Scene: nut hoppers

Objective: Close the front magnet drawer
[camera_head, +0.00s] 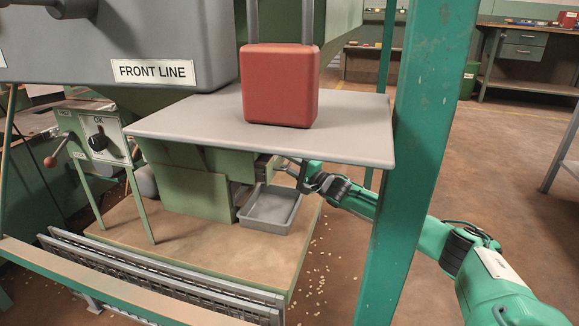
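My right gripper (287,168) is under the grey shelf plate, reached in from the right. Its fingertips are next to a small green and dark part (266,167) at the right side of the green machine housing, which looks like the magnet drawer. The plate hides the drawer's upper part, so I cannot tell how far it stands out or whether the gripper touches it. The fingers are too small and partly covered to show whether they are open or shut. My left gripper is not in view.
A grey shelf plate (205,125) carries a red block (281,85). A green post (413,150) stands close to my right arm. Below the drawer is a grey tray (271,209) on a wooden base. A "FRONT LINE" hopper (190,40) and an OK control box (97,140) are at left.

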